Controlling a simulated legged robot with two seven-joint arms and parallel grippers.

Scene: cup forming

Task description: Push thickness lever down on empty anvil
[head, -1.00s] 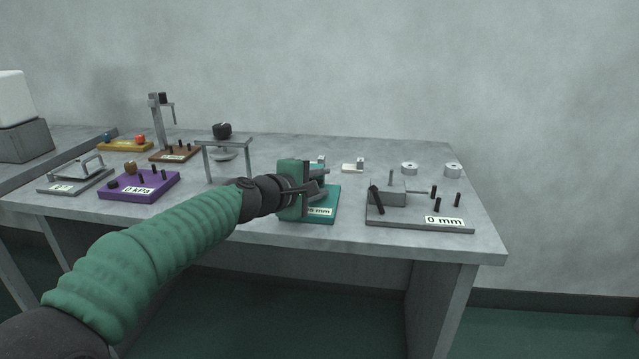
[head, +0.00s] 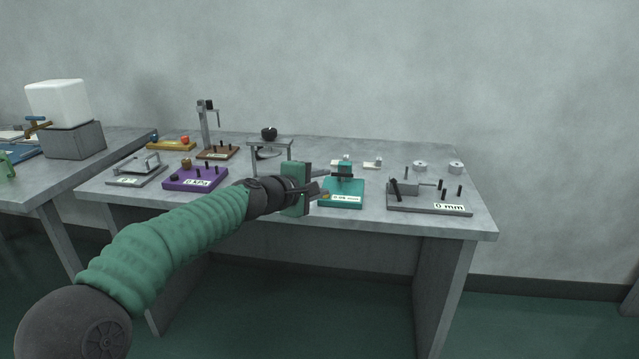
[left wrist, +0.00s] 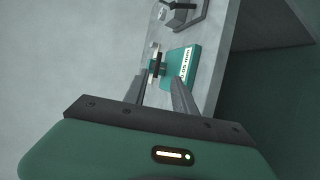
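The teal thickness gauge (head: 341,200) stands near the front of the table, with a small display ending in "mm"; its digits are too small to read surely. A dark lever bar (head: 342,175) sits across its teal post. In the left wrist view the gauge (left wrist: 181,68) lies beyond the fingertips, its dark bar (left wrist: 157,62) near the left finger. My left gripper (head: 318,191) is just left of the gauge in the head view. Its fingers (left wrist: 158,82) are apart with nothing between them. The anvil is too small to make out. My right gripper is not in view.
A grey fixture (head: 430,205) reading "0 mm" stands right of the gauge. A purple "kPa" box (head: 195,178) and a metal stand (head: 270,143) are to the left. White pieces (head: 372,164) and metal rings (head: 420,166) lie behind. The table's front edge is close.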

